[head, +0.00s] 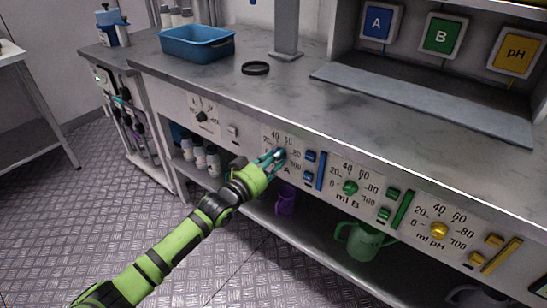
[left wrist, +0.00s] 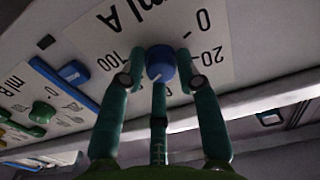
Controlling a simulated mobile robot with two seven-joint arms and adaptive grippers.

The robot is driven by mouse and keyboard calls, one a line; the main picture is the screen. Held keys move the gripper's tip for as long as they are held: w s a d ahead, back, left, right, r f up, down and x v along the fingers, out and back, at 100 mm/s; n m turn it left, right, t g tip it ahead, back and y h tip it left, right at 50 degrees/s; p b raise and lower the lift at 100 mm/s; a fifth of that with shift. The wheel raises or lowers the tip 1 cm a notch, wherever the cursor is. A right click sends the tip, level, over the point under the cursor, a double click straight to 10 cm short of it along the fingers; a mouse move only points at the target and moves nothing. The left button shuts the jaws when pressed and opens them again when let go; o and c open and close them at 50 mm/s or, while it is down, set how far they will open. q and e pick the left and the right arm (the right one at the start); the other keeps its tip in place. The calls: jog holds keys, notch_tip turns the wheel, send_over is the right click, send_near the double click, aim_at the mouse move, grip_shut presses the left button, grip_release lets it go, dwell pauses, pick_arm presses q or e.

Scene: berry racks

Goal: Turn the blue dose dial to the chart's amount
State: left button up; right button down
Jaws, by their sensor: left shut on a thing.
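The blue dose dial (left wrist: 161,62) sits on the white scale panel marked ml A, which appears upside down in the left wrist view. My left gripper (left wrist: 160,72) is shut on this dial, its green fingers around it. A pale mark shows on the dial's lower face, but I cannot tell which number it points to; the 0, 20 and 100 marks are visible, the others hidden. In the head view the left gripper (head: 272,157) covers most of the dial. No chart with a readable amount shows. My right gripper is not in view.
To the right are the green dial (head: 350,187) of ml B and the yellow dial (head: 439,230) of ml pH, with coloured buttons and bars beside them. A blue tray (head: 197,44) and black ring (head: 255,68) stand on the counter. A green jug (head: 362,241) stands below.

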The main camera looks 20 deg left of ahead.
pick_arm(q)
jog(key=shift+f, duration=0.3)
grip_shut()
jog(key=o, duration=1.1)
grip_release()
jog(key=shift+d, duration=0.1)
jog(key=shift+w, duration=0.1)
jog(key=shift+r, duration=0.1)
jog(key=v, duration=1.2)
